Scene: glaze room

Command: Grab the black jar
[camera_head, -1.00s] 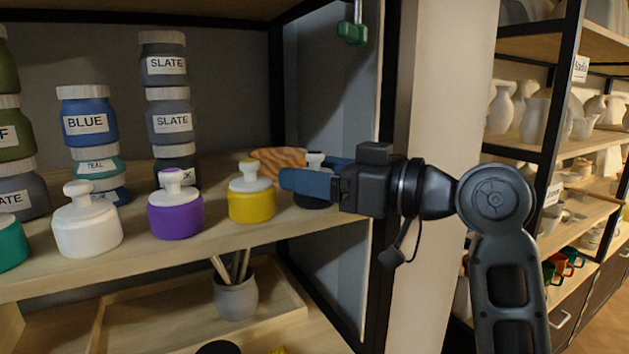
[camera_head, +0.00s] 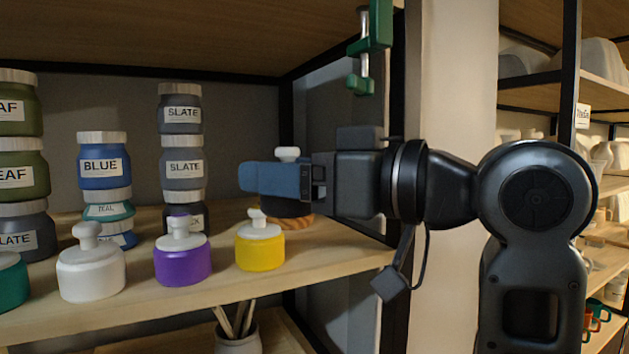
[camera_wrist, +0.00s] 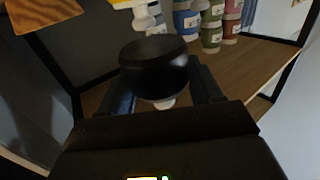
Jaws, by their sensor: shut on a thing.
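The black jar, with a white knobbed lid, is in my gripper (camera_head: 262,180). In the head view the blue fingers cover most of it; the white knob shows above them and the dark body (camera_head: 283,207) below. The jar seems raised above the shelf board. In the wrist view the black jar (camera_wrist: 153,66) sits between the two fingers (camera_wrist: 163,84), with its white knob at the lower edge of the picture's jar. My gripper is shut on it.
Yellow (camera_head: 260,250), purple (camera_head: 182,264) and white (camera_head: 91,272) lidded jars line the shelf front (camera_head: 215,290) to the left. Stacked labelled jars (camera_head: 180,168) stand behind. A striped wooden piece (camera_head: 300,221) lies behind my gripper. A green clamp (camera_head: 375,35) hangs above; a black post is at right.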

